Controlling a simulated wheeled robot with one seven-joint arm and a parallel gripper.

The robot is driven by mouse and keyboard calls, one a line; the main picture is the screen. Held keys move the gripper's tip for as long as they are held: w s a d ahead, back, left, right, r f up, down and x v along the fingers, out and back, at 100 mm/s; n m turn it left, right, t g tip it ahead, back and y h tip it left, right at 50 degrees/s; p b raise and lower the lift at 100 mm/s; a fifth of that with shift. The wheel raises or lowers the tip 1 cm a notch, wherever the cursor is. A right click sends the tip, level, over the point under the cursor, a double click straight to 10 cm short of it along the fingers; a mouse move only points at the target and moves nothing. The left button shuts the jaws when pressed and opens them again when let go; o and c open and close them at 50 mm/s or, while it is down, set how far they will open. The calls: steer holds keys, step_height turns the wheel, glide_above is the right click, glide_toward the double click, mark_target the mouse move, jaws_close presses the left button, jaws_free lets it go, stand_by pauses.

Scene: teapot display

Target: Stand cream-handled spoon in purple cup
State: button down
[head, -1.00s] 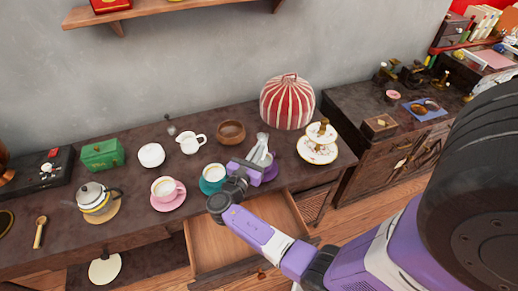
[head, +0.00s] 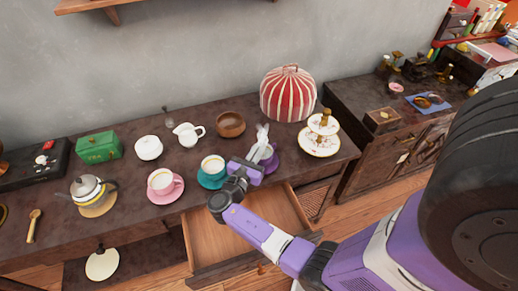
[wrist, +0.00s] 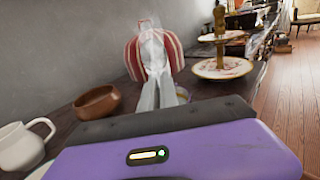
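The purple cup with its purple saucer (head: 272,165) stands on the dark counter, to the right of the teal cup and mostly hidden behind my gripper. My gripper (head: 263,133) is right at the cup in the head view, its pale fingers pointing away from me. A sliver of purple and yellow (wrist: 183,94) shows just right of the fingers. I cannot make out the cream-handled spoon.
The teal cup (head: 212,164) is close on the left, the brown bowl (head: 231,124) behind. The striped cozy (head: 288,92) and tiered stand (head: 319,143) are beyond, to the right. An open drawer (head: 229,240) juts out below. A golden spoon (head: 34,225) lies far left.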

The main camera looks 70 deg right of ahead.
steer(key=c, duration=1.5)
jaws_free()
steer(key=shift+c, duration=0.2)
steer(key=a+b, duration=0.1)
steer(key=a, duration=0.6)
steer(key=shift+w+a, duration=0.3)
steer(key=shift+a, duration=0.1)
